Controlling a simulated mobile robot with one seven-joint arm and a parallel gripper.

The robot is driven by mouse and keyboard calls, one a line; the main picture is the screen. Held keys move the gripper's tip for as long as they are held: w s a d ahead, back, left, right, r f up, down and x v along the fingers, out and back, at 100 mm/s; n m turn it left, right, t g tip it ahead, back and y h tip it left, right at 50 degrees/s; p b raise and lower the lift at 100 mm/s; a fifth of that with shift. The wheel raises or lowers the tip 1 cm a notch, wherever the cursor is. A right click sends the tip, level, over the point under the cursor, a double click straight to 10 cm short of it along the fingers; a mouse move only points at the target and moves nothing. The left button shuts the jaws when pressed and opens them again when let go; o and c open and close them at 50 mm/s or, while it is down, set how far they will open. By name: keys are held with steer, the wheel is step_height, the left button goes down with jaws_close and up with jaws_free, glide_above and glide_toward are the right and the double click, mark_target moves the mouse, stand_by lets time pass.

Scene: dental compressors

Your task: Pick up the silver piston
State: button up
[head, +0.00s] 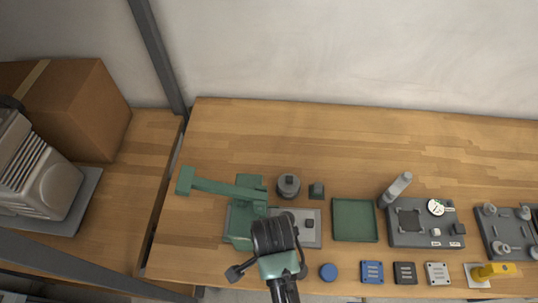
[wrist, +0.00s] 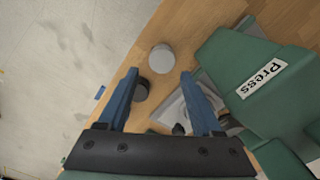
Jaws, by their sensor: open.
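A light grey round piece, which looks like the silver piston (wrist: 162,58), stands on the wooden table in the wrist view. It lies just ahead of the gap between my fingertips, with no finger seen touching it. My gripper (wrist: 158,74) is open and empty, its two blue fingers spread apart. I cannot make out the piston in the head view, where my arm covers part of the table's front. A darker round piece (wrist: 142,89) sits close to the piston, near the left finger.
A green press (head: 245,210) with a grey base stands beside my arm; its labelled arm fills the right of the wrist view. The table's back is clear.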

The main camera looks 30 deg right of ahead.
steer(key=shift+w+a+f+p, duration=0.1)
steer(key=shift+f+p, duration=0.15)
steer(key=shift+f, duration=1.3)
steer(key=shift+a+f+p, duration=0.1)
steer(key=shift+f+p, duration=0.1)
steer(key=shift+f, duration=1.3)
steer(key=shift+c, duration=0.4)
jaws_close()
